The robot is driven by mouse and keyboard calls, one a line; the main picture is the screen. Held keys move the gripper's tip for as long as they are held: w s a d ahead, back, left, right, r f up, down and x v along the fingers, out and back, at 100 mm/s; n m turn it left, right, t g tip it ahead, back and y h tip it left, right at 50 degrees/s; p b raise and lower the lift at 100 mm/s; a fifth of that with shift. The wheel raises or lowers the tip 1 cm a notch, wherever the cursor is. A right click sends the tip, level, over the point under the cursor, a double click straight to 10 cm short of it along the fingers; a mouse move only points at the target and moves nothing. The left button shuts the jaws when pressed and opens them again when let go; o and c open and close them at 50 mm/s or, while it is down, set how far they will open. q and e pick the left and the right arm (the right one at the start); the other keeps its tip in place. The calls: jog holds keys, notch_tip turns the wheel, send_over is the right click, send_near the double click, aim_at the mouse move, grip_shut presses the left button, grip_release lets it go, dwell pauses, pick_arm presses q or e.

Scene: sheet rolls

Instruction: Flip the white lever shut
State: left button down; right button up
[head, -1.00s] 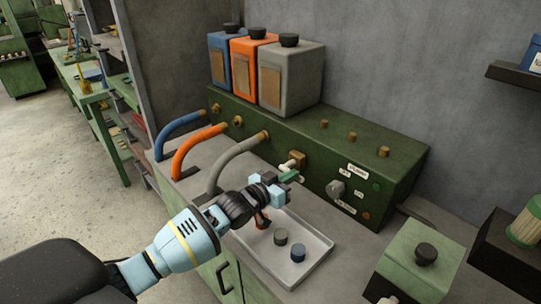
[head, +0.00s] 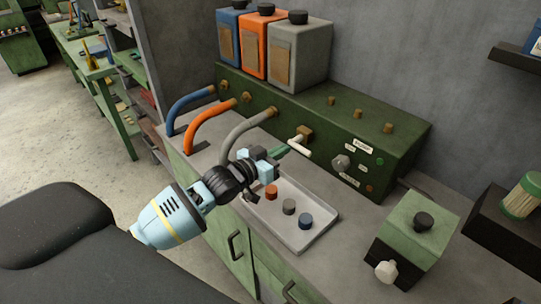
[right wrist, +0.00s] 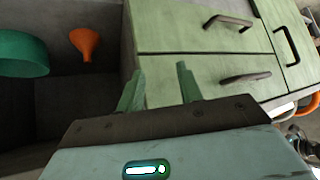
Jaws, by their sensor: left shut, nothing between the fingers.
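The white lever (head: 300,146) sits on a brass valve (head: 306,133) on the front of the dark green unit (head: 330,125). In the head view it slants across the valve's front, its free end toward the lower right. My left gripper (head: 282,151) is shut and empty, its green fingertips just left of the lever. I cannot tell whether they touch it. My right gripper shows in the right wrist view (right wrist: 160,80) with its two green fingers apart and nothing between them, facing green cabinet drawers.
A tray (head: 308,242) with red, grey and blue caps lies below the left gripper. Blue, orange and grey hoses (head: 240,130) rise at the left. A grey knob (head: 341,163) is right of the lever. A green box (head: 415,232) stands at the right.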

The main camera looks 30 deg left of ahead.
pick_arm(q)
jog(key=shift+v, duration=1.65)
pick_arm(e)
jog(key=shift+w, duration=0.1)
jog(key=shift+a, duration=0.1)
